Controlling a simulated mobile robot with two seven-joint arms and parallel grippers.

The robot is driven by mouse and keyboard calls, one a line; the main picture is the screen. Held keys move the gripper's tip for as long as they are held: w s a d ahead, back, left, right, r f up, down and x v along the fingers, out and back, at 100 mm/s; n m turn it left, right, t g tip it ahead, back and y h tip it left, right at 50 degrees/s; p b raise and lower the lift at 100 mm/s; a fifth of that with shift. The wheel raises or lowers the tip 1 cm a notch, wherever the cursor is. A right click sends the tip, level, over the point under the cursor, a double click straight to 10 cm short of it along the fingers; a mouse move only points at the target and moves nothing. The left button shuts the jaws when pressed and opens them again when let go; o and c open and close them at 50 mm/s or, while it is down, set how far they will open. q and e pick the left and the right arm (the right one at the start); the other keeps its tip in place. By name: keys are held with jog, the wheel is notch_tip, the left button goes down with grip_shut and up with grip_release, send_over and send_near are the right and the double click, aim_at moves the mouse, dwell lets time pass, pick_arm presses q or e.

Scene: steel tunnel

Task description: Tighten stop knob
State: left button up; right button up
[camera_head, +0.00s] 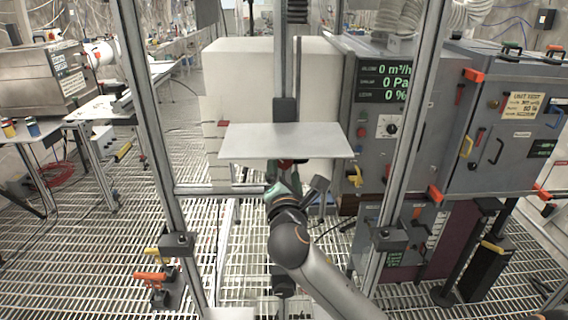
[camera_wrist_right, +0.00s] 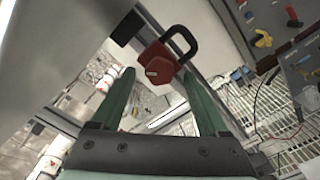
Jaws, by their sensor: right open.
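My right gripper (camera_head: 284,178) is below the plate in the head view, partly hidden by my wrist. In the right wrist view my right gripper (camera_wrist_right: 159,80) is open, with green fingers on either side of the knob. I see no grip on it; contact cannot be told. My left gripper is not in view.
Metal frame posts (camera_head: 150,120) stand left and right of my arm. A white box (camera_head: 230,80) is behind the plate. Orange and yellow clamps (camera_head: 152,276) are low left.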

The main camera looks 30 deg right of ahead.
jog(key=shift+x, duration=0.85)
jog(key=shift+c, duration=0.2)
grip_shut()
